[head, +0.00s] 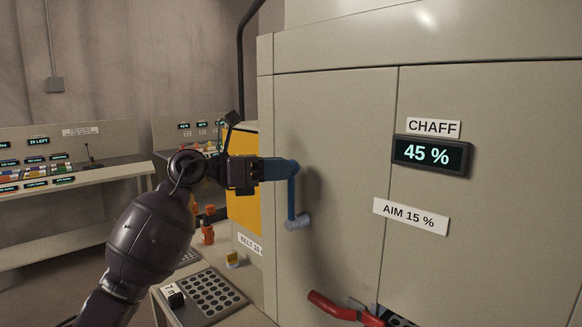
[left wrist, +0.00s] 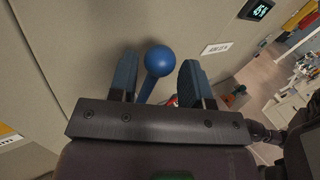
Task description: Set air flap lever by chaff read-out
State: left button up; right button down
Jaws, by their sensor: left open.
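The blue air flap lever (head: 292,203) is on the front of the beige cabinet. Its arm runs down to a grey-blue hub (head: 298,222) on the panel. The chaff read-out (head: 430,154) shows 45 %, and a label (head: 411,216) below it says AIM 15 %. My left gripper (head: 277,169) is at the lever's upper end. In the left wrist view the lever's blue ball knob (left wrist: 158,59) shows between the two open fingers (left wrist: 157,80), with a gap on each side. My right gripper is not in view.
A red handle (head: 332,305) sticks out low on the cabinet (head: 340,130), below the lever. A bench with a tray of round holes (head: 212,295) stands at the lower left. Consoles with small displays (head: 38,142) stand further back.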

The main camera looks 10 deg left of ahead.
pick_arm(q)
jog(key=shift+x, duration=1.3)
grip_shut()
